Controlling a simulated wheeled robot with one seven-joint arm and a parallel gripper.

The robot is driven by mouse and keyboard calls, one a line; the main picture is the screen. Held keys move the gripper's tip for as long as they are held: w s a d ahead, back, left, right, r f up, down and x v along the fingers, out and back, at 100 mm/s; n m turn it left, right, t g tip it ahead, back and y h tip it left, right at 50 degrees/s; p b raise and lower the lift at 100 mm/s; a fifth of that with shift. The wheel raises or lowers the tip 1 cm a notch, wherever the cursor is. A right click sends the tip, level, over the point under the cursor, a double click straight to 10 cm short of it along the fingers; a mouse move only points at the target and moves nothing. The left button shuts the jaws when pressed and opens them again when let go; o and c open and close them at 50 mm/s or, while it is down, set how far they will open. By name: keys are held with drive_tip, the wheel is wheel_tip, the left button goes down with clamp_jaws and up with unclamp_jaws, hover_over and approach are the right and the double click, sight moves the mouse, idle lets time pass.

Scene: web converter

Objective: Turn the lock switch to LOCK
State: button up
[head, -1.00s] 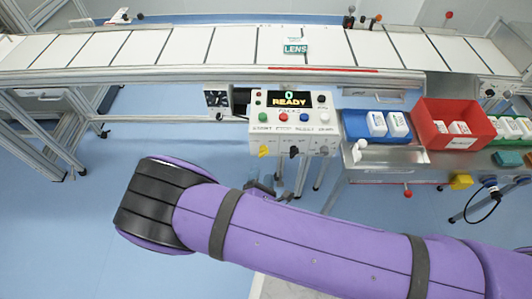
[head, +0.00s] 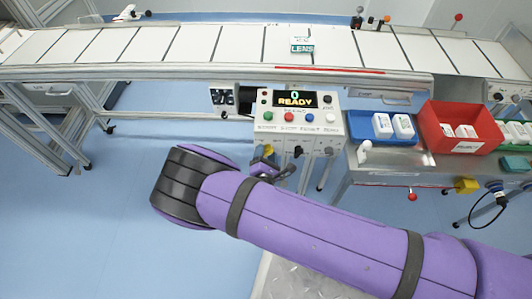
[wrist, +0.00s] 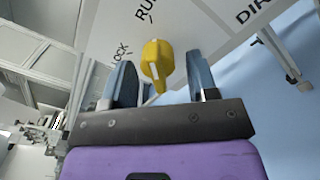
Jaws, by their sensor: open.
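The yellow lock switch (wrist: 157,62) sits on the grey-white control panel (wrist: 190,22) in the wrist view, with partly visible "LOCK" and "RUN" markings beside it. I cannot tell for sure which marking it points to. My gripper (wrist: 162,82) is open, with one blue-grey finger on each side of the switch and gaps showing between them. In the head view, my gripper (head: 274,168) is just below the panel box (head: 297,129), near the yellow switch (head: 268,150), which it partly hides. The panel display (head: 296,99) reads "0 READY".
A conveyor (head: 210,46) runs behind the panel. To the right, a metal table (head: 395,160) carries a blue tray (head: 362,136), a red bin (head: 440,123) and a green tray (head: 520,145). Another dark switch (head: 298,151) is close to the right of my gripper. Open floor lies left.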

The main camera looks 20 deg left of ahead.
drive_tip(key=shift+w, duration=0.2)
drive_tip(key=c, duration=0.8)
drive_tip(key=shift+c, duration=0.2)
